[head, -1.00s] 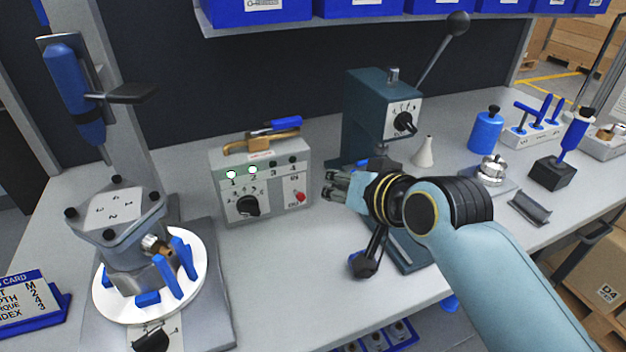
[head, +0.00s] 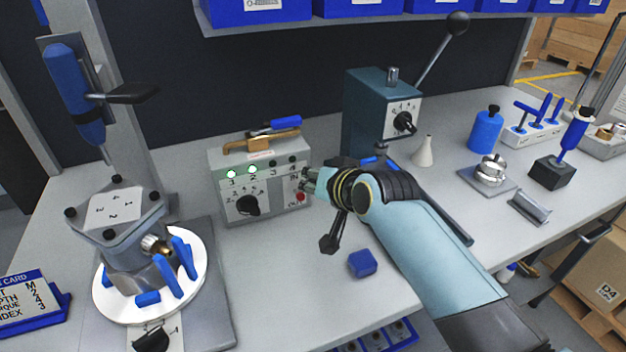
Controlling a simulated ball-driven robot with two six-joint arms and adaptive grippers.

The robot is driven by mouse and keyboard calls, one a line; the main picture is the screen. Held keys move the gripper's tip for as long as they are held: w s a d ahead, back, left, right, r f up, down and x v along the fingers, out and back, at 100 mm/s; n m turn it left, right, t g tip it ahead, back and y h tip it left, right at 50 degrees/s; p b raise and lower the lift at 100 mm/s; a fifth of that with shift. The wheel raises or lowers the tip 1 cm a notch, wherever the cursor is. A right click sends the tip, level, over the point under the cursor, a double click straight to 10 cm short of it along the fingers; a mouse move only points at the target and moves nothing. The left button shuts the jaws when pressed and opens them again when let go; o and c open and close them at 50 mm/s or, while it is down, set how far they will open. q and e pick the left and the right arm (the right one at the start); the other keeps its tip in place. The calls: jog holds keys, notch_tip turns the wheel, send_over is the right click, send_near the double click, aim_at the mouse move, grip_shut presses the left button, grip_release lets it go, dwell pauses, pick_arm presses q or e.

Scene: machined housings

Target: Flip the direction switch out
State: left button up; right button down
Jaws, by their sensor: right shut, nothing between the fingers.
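The grey control box (head: 262,188) stands on the bench, with a black knob (head: 247,206) at its lower left. Two of its top lamps glow, by the marks 1 and 2. A small red button (head: 301,197) is at its lower right. The direction switch, which seems to be near the panel's right side, is too small or covered to make out. My right gripper (head: 304,183) is shut and empty, its tips at the right edge of the box's front; I cannot tell if they touch it. My left gripper is not in view.
A blue block (head: 362,263) lies on the bench below my right arm. A teal press (head: 366,115) with a long lever stands behind the arm. A housing (head: 128,225) sits on a white turntable (head: 190,303) at left.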

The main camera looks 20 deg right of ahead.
jog(key=shift+s+f+t+b, duration=0.5)
jog(key=shift+t+b, duration=0.3)
jog(key=shift+b, duration=1)
jog(key=shift+s+f+t+b, duration=0.25)
jog(key=shift+f+t+b, duration=0.45)
jog(key=shift+b, duration=1.05)
jog(key=shift+s+f+b, duration=0.3)
jog(key=shift+f+b, duration=0.05)
jog(key=shift+b, duration=0.15)
jog(key=shift+r, duration=0.1)
jog(key=v, duration=1.2)
jog(key=shift+d, duration=0.2)
jog(key=shift+y, duration=0.3)
